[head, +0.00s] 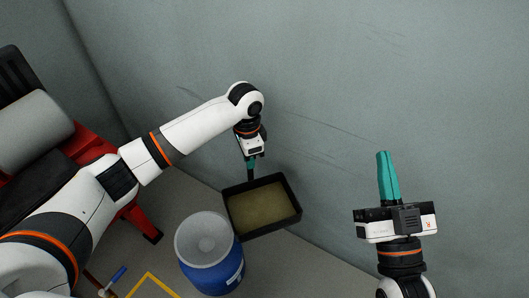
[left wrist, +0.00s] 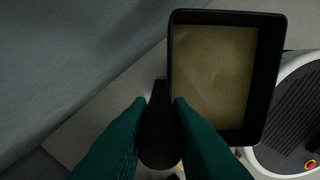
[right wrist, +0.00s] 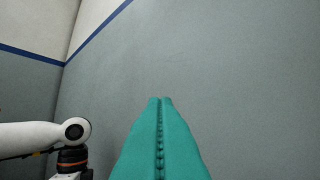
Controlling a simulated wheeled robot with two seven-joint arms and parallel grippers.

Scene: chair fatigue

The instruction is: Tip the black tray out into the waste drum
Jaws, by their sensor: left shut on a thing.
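The black tray (head: 262,228) is a rectangular pan with yellow-brown contents covering its bottom; it also shows in the left wrist view (left wrist: 176,70). My left gripper (head: 251,168) is shut on the tray's black handle, its teal fingers on either side of it in the left wrist view (left wrist: 160,108). The tray hangs below the gripper and looks about level. The waste drum (head: 212,277) is blue with a pale grey round top, just left of and nearer than the tray. My right gripper (head: 382,155) is shut and empty, its fingers together in the right wrist view (right wrist: 161,100).
A grey wall (head: 330,90) rises behind the tray. A red structure (head: 95,147) with a grey roller (head: 30,135) stands at the left. A yellow floor marking or frame (head: 152,278) and a blue-handled item (head: 116,276) lie left of the drum. Floor right of the tray looks clear.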

